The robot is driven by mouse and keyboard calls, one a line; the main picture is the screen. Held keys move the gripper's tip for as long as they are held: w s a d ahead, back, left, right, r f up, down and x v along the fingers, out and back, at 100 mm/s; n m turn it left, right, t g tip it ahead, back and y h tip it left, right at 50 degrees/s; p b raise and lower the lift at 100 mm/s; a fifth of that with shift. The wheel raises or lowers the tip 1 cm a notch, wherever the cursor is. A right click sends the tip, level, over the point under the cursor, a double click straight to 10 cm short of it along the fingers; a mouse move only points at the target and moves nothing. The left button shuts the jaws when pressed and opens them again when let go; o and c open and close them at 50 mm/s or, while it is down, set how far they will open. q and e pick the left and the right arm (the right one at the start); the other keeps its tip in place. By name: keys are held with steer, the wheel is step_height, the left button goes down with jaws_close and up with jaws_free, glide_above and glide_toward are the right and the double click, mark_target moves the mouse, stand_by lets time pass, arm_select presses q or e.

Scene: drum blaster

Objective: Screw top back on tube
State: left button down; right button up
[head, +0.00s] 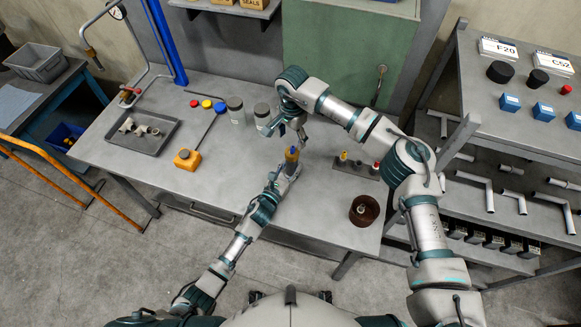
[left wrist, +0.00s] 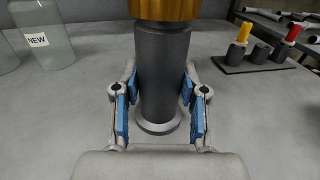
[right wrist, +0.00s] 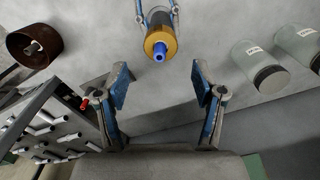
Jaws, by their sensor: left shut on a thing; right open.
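The tube is a dark grey cylinder (left wrist: 162,75) with an orange collar (left wrist: 165,9) on its upper end. My left gripper (head: 283,175) is shut on it, with blue pads (left wrist: 160,103) on both sides. The tube stands roughly upright. In the right wrist view, a blue tip (right wrist: 159,52) sticks out of the orange collar (right wrist: 161,40). I cannot tell whether the blue tip is a separate top. My right gripper (right wrist: 163,93) is open and empty, close above the tube; it also shows in the head view (head: 290,133).
A small rack (head: 357,170) with yellow and red-tipped pieces stands right of the tube. A brown bowl (head: 364,210) is near the front edge. Grey jars (head: 236,110) stand behind, left of my right gripper. Red, yellow and blue discs (head: 206,104) and a tray (head: 142,131) lie left.

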mark_target(292, 147)
steer(key=shift+d, duration=0.1)
steer(key=n, duration=0.4)
steer(key=shift+a+n, duration=0.35)
steer(key=shift+n, duration=0.05)
steer(key=n, duration=0.4)
steer(key=shift+w, duration=0.15)
steer(key=n, duration=0.3)
steer(key=shift+d, duration=0.3)
steer(key=shift+d+n, duration=0.3)
steer(key=shift+n, duration=0.6)
steer(key=shift+w+a, duration=0.1)
steer(key=shift+a+f, duration=0.1)
steer(key=shift+f, duration=0.5)
step_height(292, 147, down, 7)
steer(key=shift+r, duration=0.1)
